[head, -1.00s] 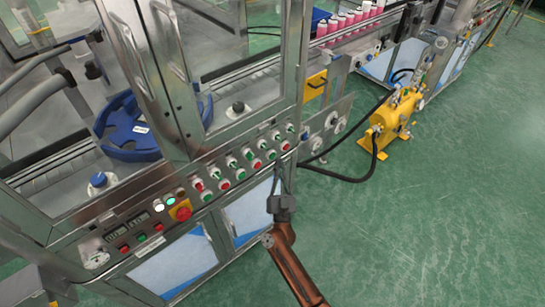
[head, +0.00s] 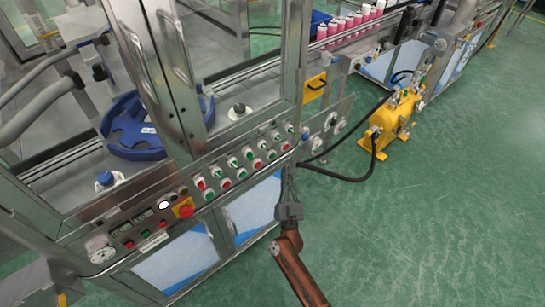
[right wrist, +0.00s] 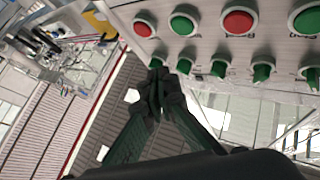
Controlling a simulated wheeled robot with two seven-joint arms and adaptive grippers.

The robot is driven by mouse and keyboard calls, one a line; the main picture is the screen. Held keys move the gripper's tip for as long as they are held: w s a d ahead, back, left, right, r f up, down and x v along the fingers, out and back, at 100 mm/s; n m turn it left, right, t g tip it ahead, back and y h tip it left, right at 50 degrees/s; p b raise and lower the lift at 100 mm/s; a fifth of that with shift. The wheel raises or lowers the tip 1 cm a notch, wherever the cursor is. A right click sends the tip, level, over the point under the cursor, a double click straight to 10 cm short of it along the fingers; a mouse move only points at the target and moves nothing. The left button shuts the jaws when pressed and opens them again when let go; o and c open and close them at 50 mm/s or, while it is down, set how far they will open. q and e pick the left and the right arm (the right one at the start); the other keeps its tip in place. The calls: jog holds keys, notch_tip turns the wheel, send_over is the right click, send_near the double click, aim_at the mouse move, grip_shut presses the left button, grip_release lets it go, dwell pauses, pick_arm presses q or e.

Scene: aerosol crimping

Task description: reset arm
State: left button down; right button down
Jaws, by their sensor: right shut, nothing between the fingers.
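My right gripper (head: 289,172) is shut and empty, pointing up in front of the machine's lower doors, near the right end of the control panel (head: 160,222). In the right wrist view its dark fingertips (right wrist: 157,88) are together, just below the row of green switches as pictured; I cannot tell whether they touch the panel. The panel carries several red and green buttons and a red emergency stop on a yellow plate (head: 185,208). My left gripper is not in view.
A steel-framed machine with glass doors holds a blue rotary guide (head: 135,145). Pink cans (head: 335,28) stand on the conveyor behind. A yellow pump unit (head: 390,125) with a black hose stands on the green floor (head: 450,200), which is clear at the right.

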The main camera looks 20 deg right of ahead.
dwell(0.5)
